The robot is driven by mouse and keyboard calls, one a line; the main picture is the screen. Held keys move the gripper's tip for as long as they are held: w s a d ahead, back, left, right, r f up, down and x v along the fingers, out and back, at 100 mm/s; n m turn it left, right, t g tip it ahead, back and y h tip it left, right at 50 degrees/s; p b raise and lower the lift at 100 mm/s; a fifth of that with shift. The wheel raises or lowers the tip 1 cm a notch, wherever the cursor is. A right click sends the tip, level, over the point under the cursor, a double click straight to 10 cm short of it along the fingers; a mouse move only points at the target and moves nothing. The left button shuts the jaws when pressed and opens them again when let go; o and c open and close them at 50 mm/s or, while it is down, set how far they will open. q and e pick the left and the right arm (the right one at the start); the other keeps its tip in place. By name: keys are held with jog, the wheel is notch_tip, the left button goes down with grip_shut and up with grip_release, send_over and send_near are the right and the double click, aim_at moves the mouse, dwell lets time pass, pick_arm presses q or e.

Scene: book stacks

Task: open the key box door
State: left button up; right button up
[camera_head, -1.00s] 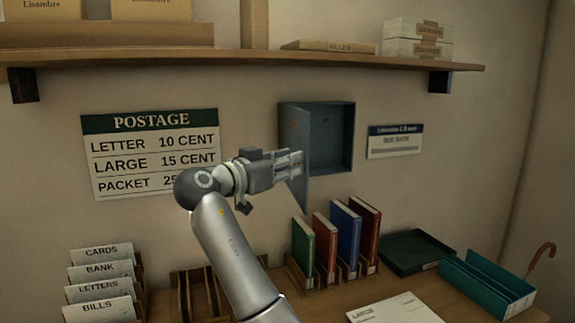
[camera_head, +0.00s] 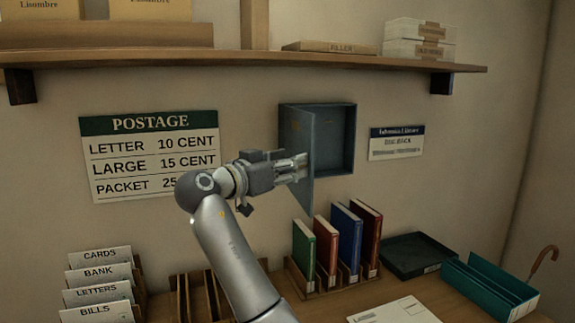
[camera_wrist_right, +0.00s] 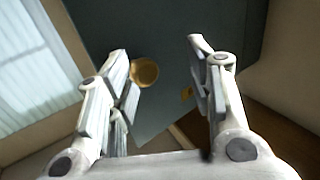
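The blue-grey key box (camera_head: 335,135) is on the wall, its dark inside showing. Its door (camera_head: 300,135) is hinged at the left and stands swung well out from the box. My right gripper (camera_head: 303,165) is at the outer face of the door, on its left side. In the right wrist view the dark door (camera_wrist_right: 160,25) fills the space ahead, with a round brass knob (camera_wrist_right: 145,72) between the spread fingers (camera_wrist_right: 157,60). The fingers do not close on the knob. Whether they touch the door is unclear. My left gripper is out of view.
A wooden shelf (camera_head: 220,57) runs above the box. Below it, several upright books (camera_head: 345,240) stand in a rack on the desk. A postage sign (camera_head: 150,155) hangs behind my right arm.

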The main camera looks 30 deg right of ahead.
jog(key=v, duration=1.2)
